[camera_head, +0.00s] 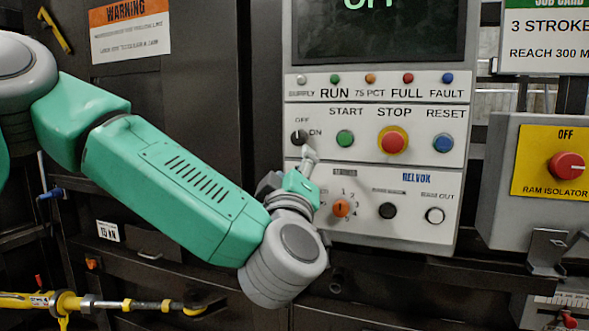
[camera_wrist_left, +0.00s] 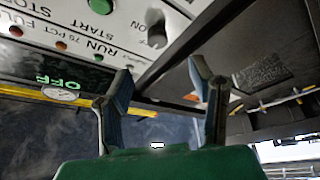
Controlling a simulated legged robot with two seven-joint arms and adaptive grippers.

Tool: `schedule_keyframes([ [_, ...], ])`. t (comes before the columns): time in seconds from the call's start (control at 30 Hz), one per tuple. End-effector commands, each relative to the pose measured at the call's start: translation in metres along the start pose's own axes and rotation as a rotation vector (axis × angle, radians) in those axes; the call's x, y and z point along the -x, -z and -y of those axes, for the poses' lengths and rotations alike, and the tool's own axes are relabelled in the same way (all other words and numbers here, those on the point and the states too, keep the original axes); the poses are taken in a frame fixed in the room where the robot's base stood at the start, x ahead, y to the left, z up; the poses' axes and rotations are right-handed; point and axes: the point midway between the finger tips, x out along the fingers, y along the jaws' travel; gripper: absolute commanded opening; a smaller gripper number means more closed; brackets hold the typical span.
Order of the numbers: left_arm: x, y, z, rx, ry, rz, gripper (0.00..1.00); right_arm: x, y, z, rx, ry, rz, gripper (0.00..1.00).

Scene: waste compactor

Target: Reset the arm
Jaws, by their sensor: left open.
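My left arm comes in from the left in the head view and is bent at a grey joint. My left gripper (camera_head: 308,162) is in front of the left part of the white control panel (camera_head: 445,240). It is just below the black OFF/ON knob (camera_head: 299,137) in the picture. In the left wrist view its two fingers (camera_wrist_left: 160,88) stand apart with nothing between them. The knob (camera_wrist_left: 157,36) shows above the fingers there, near the green START button (camera_wrist_left: 101,6). I cannot tell whether a finger touches the panel. My right gripper is in neither view.
The panel also bears a red STOP button (camera_head: 393,142), a blue RESET button (camera_head: 443,143) and an orange selector (camera_head: 341,208). Its screen (camera_head: 385,35) reads OFF. A grey isolator box (camera_head: 497,215) stands to the right. A yellow rod (camera_head: 75,302) lies low on the left.

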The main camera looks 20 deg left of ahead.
Motion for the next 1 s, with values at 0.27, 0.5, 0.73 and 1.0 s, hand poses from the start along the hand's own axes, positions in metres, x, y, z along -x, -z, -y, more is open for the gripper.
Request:
schedule_keyframes([
  [0.27,0.003,-0.011,0.007,-0.016,0.001,0.027,0.5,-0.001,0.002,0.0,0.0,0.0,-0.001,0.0],
  [0.5,0.046,-0.113,0.088,-0.176,0.013,0.325,0.5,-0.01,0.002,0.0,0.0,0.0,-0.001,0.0],
  [0.73,0.14,-0.207,0.206,-0.363,0.071,0.732,0.5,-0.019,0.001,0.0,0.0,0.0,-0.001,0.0],
  [1.0,0.287,-0.245,0.347,-0.562,0.209,1.216,0.5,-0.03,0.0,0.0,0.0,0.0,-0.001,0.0],
])
